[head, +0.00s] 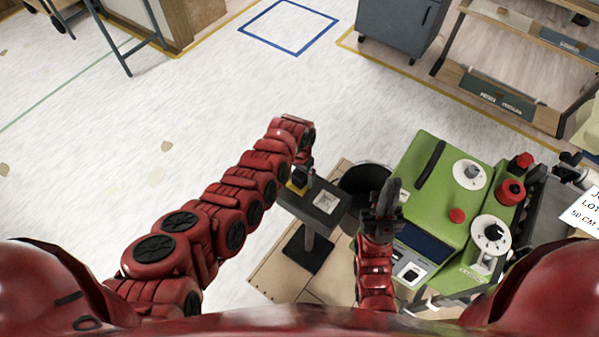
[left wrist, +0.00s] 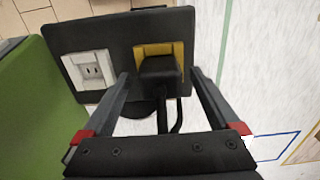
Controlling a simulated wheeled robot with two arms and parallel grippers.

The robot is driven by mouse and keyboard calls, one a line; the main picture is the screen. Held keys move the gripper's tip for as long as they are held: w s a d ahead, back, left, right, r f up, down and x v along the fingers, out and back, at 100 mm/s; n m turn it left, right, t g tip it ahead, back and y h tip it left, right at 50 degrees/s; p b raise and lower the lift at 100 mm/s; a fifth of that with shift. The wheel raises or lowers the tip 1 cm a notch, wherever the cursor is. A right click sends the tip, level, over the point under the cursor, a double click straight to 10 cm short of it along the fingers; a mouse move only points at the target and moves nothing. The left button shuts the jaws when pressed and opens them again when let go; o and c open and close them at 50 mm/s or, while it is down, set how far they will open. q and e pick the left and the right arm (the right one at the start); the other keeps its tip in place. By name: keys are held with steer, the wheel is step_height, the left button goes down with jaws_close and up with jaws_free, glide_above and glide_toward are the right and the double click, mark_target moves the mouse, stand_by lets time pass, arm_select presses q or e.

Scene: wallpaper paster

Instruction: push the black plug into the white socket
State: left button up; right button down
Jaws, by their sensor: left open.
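The black plug (left wrist: 158,72) sits at a yellow holder (left wrist: 174,48) on a dark plate (left wrist: 120,35) in the left wrist view. Its cable hangs toward my gripper. The white socket (left wrist: 92,72) is on the same plate, left of the plug; it also shows in the head view (head: 326,201). My left gripper (left wrist: 160,76) is open, with a finger on each side of the plug and visible gaps. In the head view my left gripper (head: 305,168) is over the plug's end of the plate. My right gripper (head: 388,200) is right of the plate; its jaw opening is unclear.
The plate stands on a post above a wooden-looking top (head: 275,275). A green machine (head: 440,195) with knobs and red buttons stands right, close to my right arm. A black round bin (head: 362,180) is behind the plate. The floor at left is clear.

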arm_select(q)
jaws_close()
steer(key=shift+r, duration=0.1)
stand_by(0.8)
